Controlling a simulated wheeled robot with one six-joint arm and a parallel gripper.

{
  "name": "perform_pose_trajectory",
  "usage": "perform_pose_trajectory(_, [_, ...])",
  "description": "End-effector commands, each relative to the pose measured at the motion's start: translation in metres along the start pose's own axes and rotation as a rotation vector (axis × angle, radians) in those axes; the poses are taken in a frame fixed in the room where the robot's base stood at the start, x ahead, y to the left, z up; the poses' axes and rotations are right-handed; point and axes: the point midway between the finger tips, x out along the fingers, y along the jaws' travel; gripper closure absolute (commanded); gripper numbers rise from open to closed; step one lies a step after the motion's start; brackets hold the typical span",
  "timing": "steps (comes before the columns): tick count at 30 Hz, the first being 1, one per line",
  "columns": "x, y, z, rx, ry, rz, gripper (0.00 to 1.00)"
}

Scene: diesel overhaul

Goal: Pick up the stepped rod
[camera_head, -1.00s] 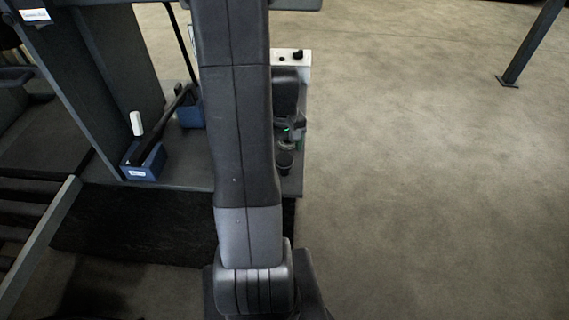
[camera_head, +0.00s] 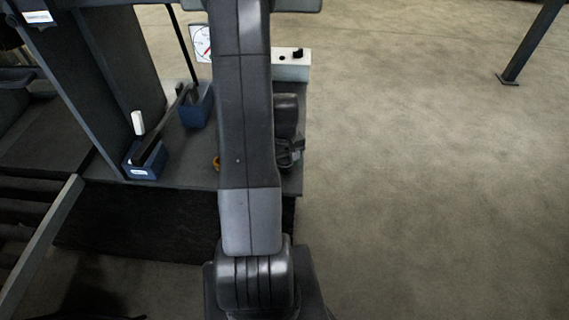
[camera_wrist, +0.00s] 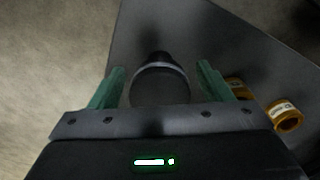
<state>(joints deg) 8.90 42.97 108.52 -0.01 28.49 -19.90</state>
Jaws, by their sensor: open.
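A dark stepped round piece, seemingly the stepped rod (camera_wrist: 160,84), shows in the wrist view on the grey bench top. It has a wide round section close to me, a paler ring and a narrower dark end beyond. My gripper (camera_wrist: 160,68) is open, with one green finger on each side of the piece and a gap to each. Whether the fingertips reach down to its height I cannot tell. In the head view my gripper (camera_head: 288,156) is over the bench's front right part; the rod cannot be made out there.
Two orange-brown rings with pale labels, one nearer (camera_wrist: 285,115), lie right of my gripper in the wrist view. In the head view, blue bins (camera_head: 145,161) stand on the bench's left, and a white box (camera_head: 291,66) stands behind my gripper. Open floor lies right of the bench.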

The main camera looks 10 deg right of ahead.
Motion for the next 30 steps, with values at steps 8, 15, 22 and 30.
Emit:
perform_pose_trajectory(8, [0.000, 0.000, 0.000, 0.000, 0.000, 0.000, 0.60])
perform_pose_trajectory(15, [-0.001, 0.000, -0.001, 0.000, 0.001, 0.001, 0.76])
perform_pose_trajectory(22, [-0.004, 0.000, -0.001, 0.000, 0.002, 0.001, 0.76])
perform_pose_trajectory(30, [-0.025, 0.001, -0.001, 0.000, 0.005, 0.002, 0.76])
